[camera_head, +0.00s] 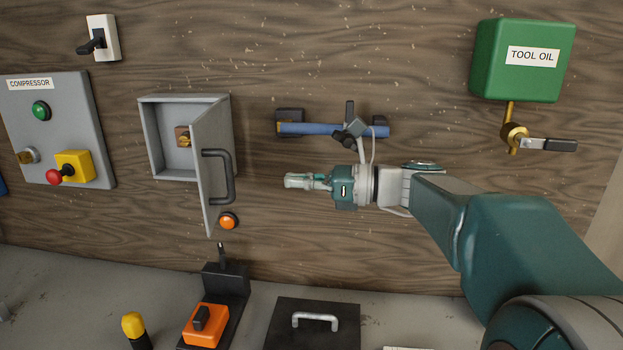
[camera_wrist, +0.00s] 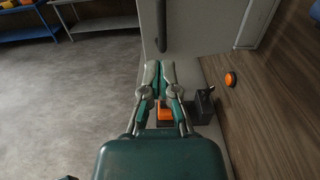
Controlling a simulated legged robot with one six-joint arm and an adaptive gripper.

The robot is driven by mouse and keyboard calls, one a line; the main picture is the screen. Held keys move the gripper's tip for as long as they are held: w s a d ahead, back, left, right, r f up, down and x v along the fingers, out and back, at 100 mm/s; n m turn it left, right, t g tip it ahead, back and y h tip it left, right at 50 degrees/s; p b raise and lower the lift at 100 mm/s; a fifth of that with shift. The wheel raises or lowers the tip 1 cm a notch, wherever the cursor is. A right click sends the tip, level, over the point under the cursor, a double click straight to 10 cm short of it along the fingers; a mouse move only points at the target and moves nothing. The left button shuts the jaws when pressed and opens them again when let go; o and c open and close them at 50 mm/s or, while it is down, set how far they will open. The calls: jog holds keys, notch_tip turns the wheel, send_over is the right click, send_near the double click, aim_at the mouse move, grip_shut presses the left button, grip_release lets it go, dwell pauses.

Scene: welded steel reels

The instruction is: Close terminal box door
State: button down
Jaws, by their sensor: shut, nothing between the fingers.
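The grey terminal box (camera_head: 165,170) is mounted on the wooden wall, left of centre in the head view. Its door (camera_head: 209,135) is hinged on the right side and stands open, swung out from the wall. A dark vertical handle (camera_head: 229,177) is on the door's right-hand face. A small brass-coloured part shows inside the box. My gripper (camera_head: 288,181) is shut and empty, to the right of the door handle and apart from it. In the wrist view, my gripper (camera_wrist: 160,68) is just below the door (camera_wrist: 205,25) and its handle (camera_wrist: 161,28).
An orange button (camera_head: 228,220) is on the wall below the door. A blue bar (camera_head: 325,130) and a green tool oil box (camera_head: 525,60) are to the right. A compressor panel (camera_head: 85,115) is at left. Below, an orange switch block (camera_head: 205,325) and a black lid (camera_head: 300,335) stand on the bench.

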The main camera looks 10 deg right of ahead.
aim_at(227, 162)
jog(key=x, duration=0.9)
jog(key=shift+d, duration=0.15)
